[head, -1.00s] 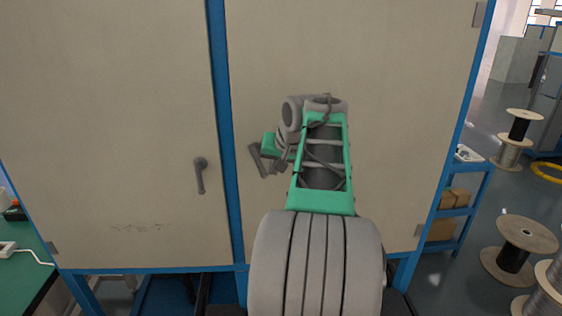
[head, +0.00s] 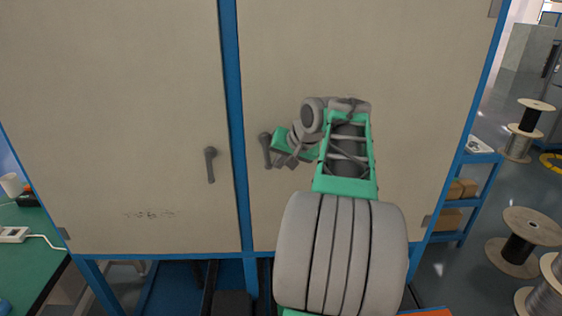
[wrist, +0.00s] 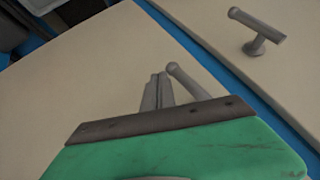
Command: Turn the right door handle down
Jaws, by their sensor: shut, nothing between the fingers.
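The right door handle (head: 267,152) is a grey lever on the beige right door (head: 400,70), just right of the blue post. It points mostly downward in the head view. In the wrist view the lever (wrist: 188,82) lies right beside my gripper (wrist: 157,80), partly hidden behind my green and dark mount. My gripper's grey fingers are shut together with nothing between them, close to the lever; I cannot tell whether they touch it. In the head view my gripper is at the handle's right side, its fingertips hard to make out.
The left door handle (head: 210,165) points down on the left door (head: 110,80); it also shows in the wrist view (wrist: 258,30). A blue post (head: 232,90) separates the doors. A green table (head: 45,265) stands at left; a blue shelf (head: 470,200) and cable spools (head: 525,240) are at right.

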